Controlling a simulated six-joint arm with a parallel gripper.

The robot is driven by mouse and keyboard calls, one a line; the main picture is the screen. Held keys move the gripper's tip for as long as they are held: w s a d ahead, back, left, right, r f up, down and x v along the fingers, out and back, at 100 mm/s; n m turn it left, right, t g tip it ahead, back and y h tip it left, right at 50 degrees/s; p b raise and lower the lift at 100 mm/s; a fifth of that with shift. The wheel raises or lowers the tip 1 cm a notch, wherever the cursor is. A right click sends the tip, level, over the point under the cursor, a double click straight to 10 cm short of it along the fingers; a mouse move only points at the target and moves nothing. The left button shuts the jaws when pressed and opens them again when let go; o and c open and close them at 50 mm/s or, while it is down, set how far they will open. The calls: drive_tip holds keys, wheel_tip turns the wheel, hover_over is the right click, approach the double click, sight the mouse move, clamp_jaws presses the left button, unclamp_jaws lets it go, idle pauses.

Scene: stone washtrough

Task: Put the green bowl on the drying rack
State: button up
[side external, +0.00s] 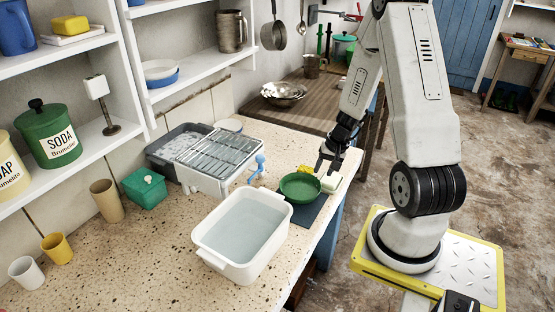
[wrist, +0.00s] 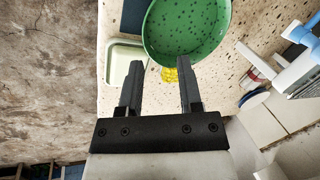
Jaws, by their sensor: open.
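The green bowl (side external: 300,187) stands on the counter beside the white basin, partly over a dark mat. In the wrist view the bowl (wrist: 187,28) is at the top, with dark speckles on its inside. My gripper (side external: 325,164) is open just behind the bowl's far right side. In the wrist view its two fingers (wrist: 158,78) point towards the bowl's near rim, with nothing held between them. I cannot tell whether a fingertip touches the rim. The drying rack (side external: 218,152), with metal bars over a white tray, stands further left against the wall side.
A white basin of water (side external: 206,246) stands left of the bowl. A light blue item (side external: 259,161) stands by the rack. A green box (side external: 145,189) stands left of the rack.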

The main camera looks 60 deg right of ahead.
sight(321, 186)
drive_tip(key=shift+s+d+f+m, duration=0.15)
drive_tip(key=shift+d+f+m, duration=0.2)
drive_tip(key=shift+f, duration=0.55)
drive_tip(key=shift+s+d+f+m, duration=0.15)
drive_tip(key=shift+d+f, duration=0.3)
drive_tip(key=shift+f, duration=0.45)
drive_tip(key=shift+f, duration=0.1)
drive_tip(key=shift+x, duration=2.5)
clamp_jaws()
